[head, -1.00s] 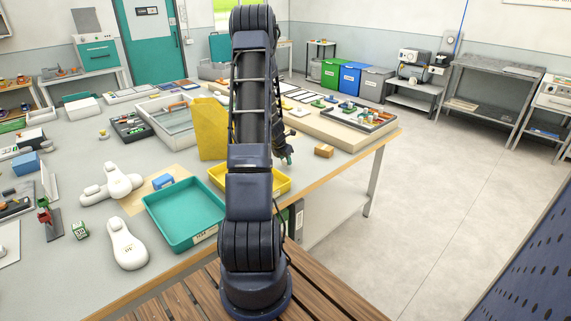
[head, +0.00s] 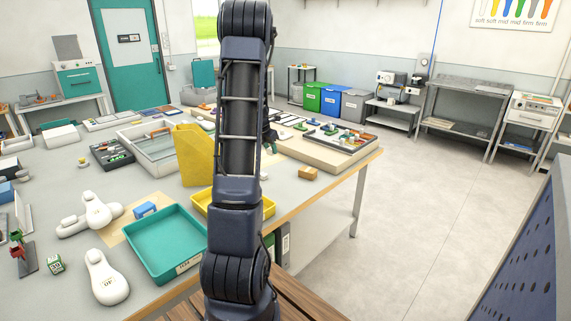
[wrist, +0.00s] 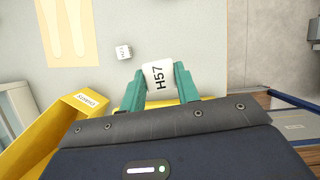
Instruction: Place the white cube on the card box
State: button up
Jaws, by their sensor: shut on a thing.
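My gripper (wrist: 160,85) shows in the wrist view, its teal fingers shut on a white cube (wrist: 158,72) marked "H57". The cube is held between the fingertips above the grey table. In the head view my arm hides the fingertips and the held cube. A small brown card box (head: 308,173) sits near the right edge of the table, to the right of my arm in the head view. I cannot make it out in the wrist view.
A yellow file holder (head: 194,155), a yellow tray (head: 262,211) and a teal tray (head: 165,250) stand near my arm. In the wrist view, another small pale cube (wrist: 123,53) lies beside a beige sheet (wrist: 66,32). Some bare table surrounds the card box.

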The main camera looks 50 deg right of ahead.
jog(key=d+r, duration=0.3)
jog(key=d, duration=1)
jog(key=m, duration=0.1)
send_over(309, 169)
jog(key=a, duration=0.1)
jog(key=f, duration=1.8)
jog(key=shift+a+f, duration=0.2)
jog(key=shift+f, duration=0.1)
jog(key=shift+f, duration=0.15)
jog(key=o, duration=0.9)
jog(key=v, duration=1.2)
jog(key=shift+w+r, duration=0.25)
jog(key=shift+w, duration=0.05)
